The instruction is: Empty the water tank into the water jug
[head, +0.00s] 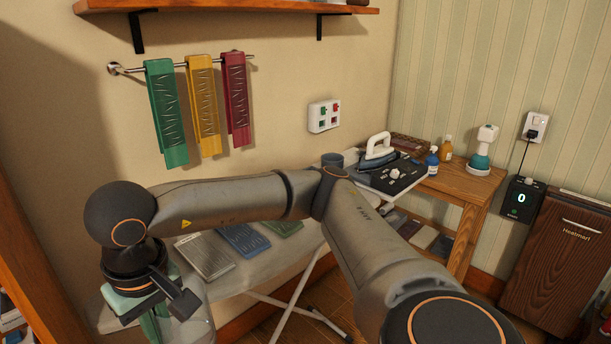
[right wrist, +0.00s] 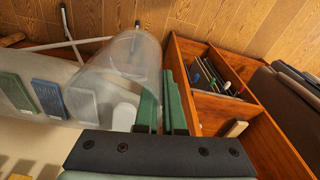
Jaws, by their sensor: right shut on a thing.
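My right gripper (head: 150,312) is at the lower left of the head view, at the end of the arm crossing the picture. It is shut on a clear, see-through container (head: 195,325), seen only in part there. In the right wrist view the container (right wrist: 110,85) is at the left of the green fingers (right wrist: 165,110), its wide round opening visible. I cannot tell whether it is the tank or the jug, nor whether it holds water. My left gripper is not in view.
Bottles (head: 432,160) and a white-and-teal device (head: 484,150) stand on the table (head: 462,183). A wooden box with compartments (right wrist: 215,108) is right of the fingers.

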